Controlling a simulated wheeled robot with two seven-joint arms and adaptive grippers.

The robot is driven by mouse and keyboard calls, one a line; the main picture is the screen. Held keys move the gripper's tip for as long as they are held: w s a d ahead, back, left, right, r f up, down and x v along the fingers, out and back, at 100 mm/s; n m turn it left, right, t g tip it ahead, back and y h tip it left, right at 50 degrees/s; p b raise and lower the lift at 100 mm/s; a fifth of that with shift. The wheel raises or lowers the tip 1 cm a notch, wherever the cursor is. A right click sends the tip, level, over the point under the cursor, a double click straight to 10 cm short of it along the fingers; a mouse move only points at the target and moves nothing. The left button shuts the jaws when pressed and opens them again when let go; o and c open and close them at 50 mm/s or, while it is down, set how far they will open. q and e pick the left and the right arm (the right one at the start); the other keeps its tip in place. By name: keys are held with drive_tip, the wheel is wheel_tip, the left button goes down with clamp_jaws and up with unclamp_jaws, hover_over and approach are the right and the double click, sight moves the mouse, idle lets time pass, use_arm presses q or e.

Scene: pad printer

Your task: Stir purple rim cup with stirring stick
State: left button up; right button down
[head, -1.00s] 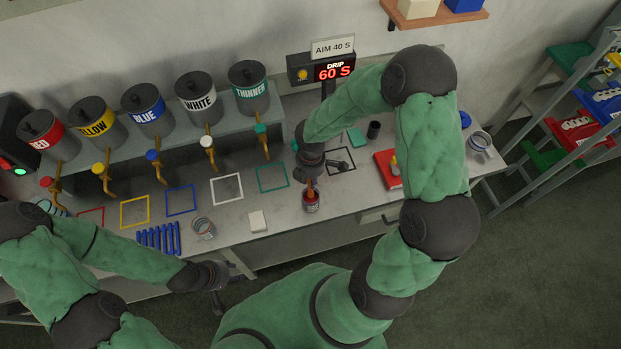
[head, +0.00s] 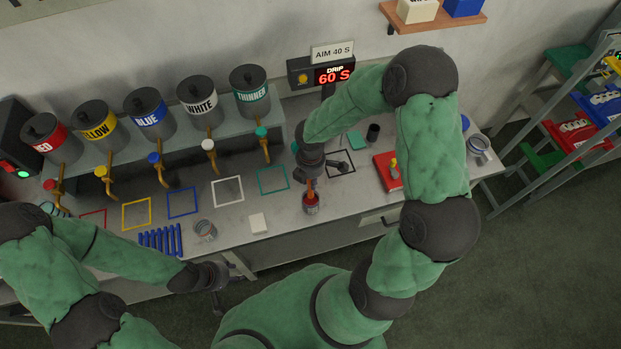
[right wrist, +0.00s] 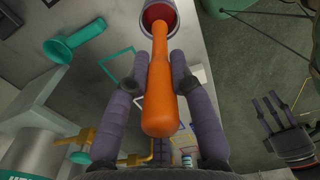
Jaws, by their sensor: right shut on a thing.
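The purple rim cup (head: 311,207) stands upright on the bench near its front edge, with red contents. In the right wrist view the cup's purplish rim (right wrist: 144,27) and red inside show at the top. My right gripper (head: 313,178) is above the cup, shut on the orange stirring stick (right wrist: 158,95). The stick points down, its far end inside the cup; its tip is hidden. My left gripper (head: 228,284) is open and empty in front of the bench, left of the cup; it also shows in the right wrist view (right wrist: 277,106).
A white block (head: 258,223), a clear cup (head: 205,230) and a blue rack (head: 160,240) lie left of the cup. A red tray (head: 384,170) is to the right. Paint cans with taps line the back.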

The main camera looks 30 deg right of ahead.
wheel_tip(320, 180, up, 5)
drive_tip(key=p, duration=0.4)
drive_tip(key=shift+r, duration=0.1)
drive_tip(key=shift+f, duration=0.2)
idle(0.3)
